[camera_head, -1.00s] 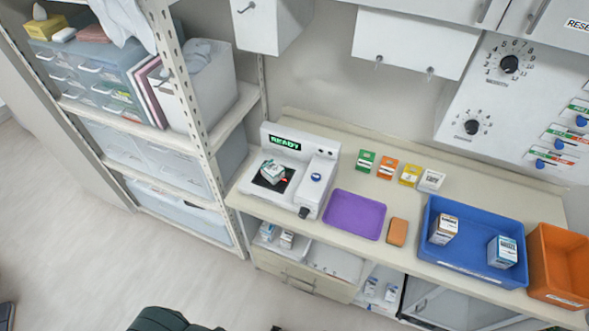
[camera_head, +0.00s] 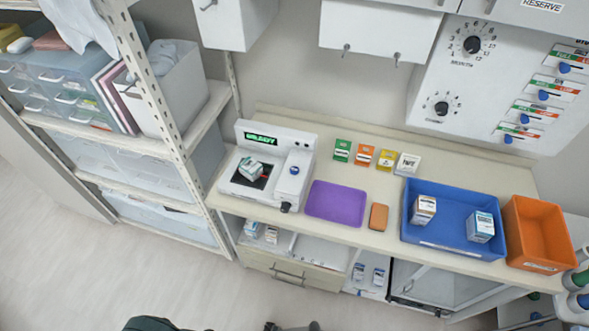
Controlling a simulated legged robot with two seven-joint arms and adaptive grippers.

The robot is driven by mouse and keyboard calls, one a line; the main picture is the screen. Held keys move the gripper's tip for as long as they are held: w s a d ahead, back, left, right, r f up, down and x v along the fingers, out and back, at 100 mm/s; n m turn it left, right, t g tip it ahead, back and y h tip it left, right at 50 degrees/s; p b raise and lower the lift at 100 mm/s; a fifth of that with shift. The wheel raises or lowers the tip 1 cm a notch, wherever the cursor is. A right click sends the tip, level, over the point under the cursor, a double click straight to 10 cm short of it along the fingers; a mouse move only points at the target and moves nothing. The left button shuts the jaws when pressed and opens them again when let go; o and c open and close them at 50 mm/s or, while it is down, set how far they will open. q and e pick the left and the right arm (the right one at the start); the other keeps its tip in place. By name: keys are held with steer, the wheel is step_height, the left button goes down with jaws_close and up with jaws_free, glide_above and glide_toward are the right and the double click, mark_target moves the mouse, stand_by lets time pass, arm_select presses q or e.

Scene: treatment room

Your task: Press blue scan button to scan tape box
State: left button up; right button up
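The white scanner (camera_head: 242,133) stands at the left end of the counter, its green text lit on a dark display. Its blue scan button (camera_head: 294,170) is a small round knob on the right part of the scanner. A small white and teal box (camera_head: 250,168) lies on the scanner's black pad; its label is too small to read, so I cannot confirm it is the tape box. Neither of my grippers can be made out. Only dark shapes cut off by the bottom edge show.
A purple tray (camera_head: 336,203) and orange block (camera_head: 378,217) lie right of the scanner. Several coloured cards stand behind. A blue bin (camera_head: 455,212) holds two boxes beside an orange bin (camera_head: 540,235). Shelving (camera_head: 160,110) rises at left; wall cabinets (camera_head: 375,28) hang above.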

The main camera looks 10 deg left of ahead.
arm_select(q)
jaws_close()
steer(key=shift+a, duration=0.1)
stand_by(1.1)
